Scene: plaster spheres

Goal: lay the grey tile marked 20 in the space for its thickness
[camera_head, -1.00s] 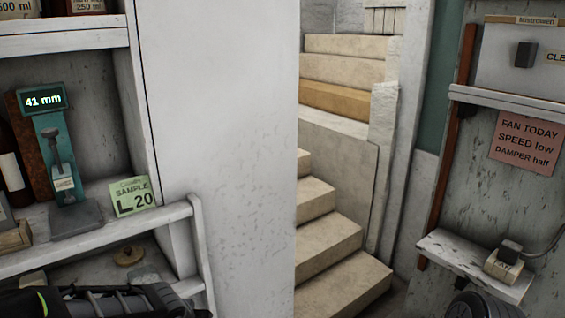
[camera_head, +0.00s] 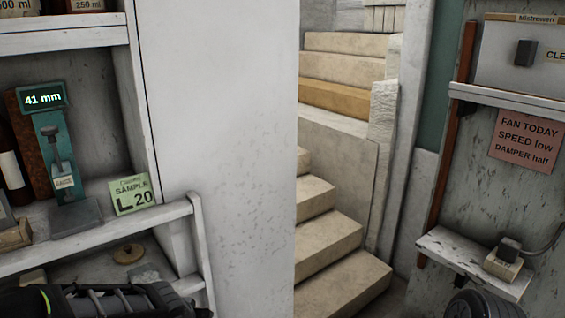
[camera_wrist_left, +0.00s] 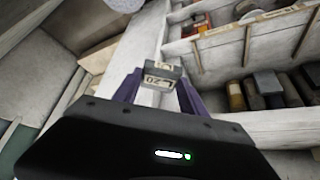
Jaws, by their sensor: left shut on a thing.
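My left gripper (camera_wrist_left: 158,88) is shut on a small grey tile (camera_wrist_left: 161,70) with a pale label that reads L-20 in the left wrist view. The tile sits between the two purple fingers, in the air. In the head view my left arm crosses the bottom left, and neither its fingers nor the tile show there. A teal thickness gauge (camera_head: 57,155) stands on the left shelf, its display reading 41 mm. A green card (camera_head: 132,195) beside it reads SAMPLE L 20. The space for the tile cannot be made out. My right gripper is not in view.
A white upright panel (camera_head: 220,140) stands right of the shelf (camera_head: 110,228). Pale stone steps (camera_head: 325,235) rise behind it. At right are a pink fan notice (camera_head: 524,140) and a small ledge (camera_head: 460,258) with a switch box. The wrist view shows shelves with several small objects.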

